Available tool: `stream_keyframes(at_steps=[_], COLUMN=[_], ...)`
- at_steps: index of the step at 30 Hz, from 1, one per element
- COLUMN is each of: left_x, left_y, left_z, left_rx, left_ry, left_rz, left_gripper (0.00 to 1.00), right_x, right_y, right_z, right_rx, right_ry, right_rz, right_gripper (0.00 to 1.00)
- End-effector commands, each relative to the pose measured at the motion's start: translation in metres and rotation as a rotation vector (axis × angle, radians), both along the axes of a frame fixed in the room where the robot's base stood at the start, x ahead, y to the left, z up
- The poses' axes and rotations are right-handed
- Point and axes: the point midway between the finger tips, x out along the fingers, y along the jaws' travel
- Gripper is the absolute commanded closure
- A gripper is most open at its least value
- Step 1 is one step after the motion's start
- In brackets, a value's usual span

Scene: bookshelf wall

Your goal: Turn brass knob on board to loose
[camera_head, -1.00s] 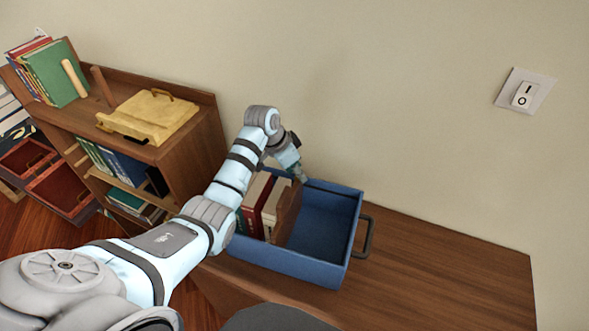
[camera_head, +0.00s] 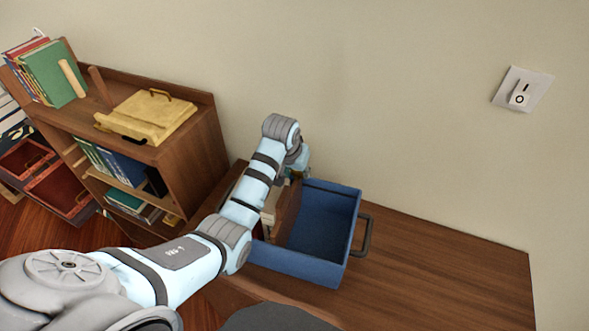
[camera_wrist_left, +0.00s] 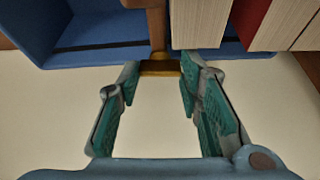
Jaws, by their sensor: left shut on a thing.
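The brass knob (camera_wrist_left: 160,68) sits at the end of the brown wooden board (camera_wrist_left: 157,25), which stands upright as a divider in the blue box (camera_wrist_left: 90,28). In the left wrist view, my left gripper (camera_wrist_left: 159,78) has its teal-padded fingers on either side of the knob, shut on it. In the head view, the board (camera_head: 289,208) stands inside the blue box (camera_head: 310,268), and my left wrist is bent down at its back edge. The knob and fingertips are hidden there. My right gripper is not in view.
Books (camera_wrist_left: 210,22) stand against the board's side, partly behind my arm in the head view. The box's right part is empty. A shelf (camera_head: 190,155) with a yellow tray (camera_head: 152,115) stands left. A light switch (camera_head: 522,90) is on the wall. The tabletop (camera_head: 430,270) is clear at right.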

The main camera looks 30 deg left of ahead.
Motion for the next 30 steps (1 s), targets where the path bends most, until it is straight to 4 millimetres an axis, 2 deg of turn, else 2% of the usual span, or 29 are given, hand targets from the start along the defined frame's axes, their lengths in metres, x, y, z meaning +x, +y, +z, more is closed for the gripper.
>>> stream_keyframes(at_steps=[9, 20, 21, 24, 30], left_x=[-0.0011, -0.001, -0.001, -0.0006, -0.0002], left_y=[0.0001, 0.0002, 0.0002, 0.0001, -0.0003], left_z=[-0.0014, -0.0014, -0.0014, -0.0011, -0.0005], left_rx=[0.002, 0.001, 0.001, 0.002, 0.001], left_ry=[0.005, 0.005, 0.005, 0.004, 0.002], left_rz=[0.076, 0.08, 0.08, 0.079, 0.077], left_gripper=[0.95, 0.95, 0.62, 0.47, 0.47], right_x=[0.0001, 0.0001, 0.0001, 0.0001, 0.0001], right_y=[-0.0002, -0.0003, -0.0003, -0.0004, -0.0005], right_z=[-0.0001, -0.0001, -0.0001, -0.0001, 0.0], right_rx=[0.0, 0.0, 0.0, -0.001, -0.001], right_ry=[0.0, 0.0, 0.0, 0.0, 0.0], right_rz=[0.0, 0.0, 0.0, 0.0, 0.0], right_gripper=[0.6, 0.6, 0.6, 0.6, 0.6])
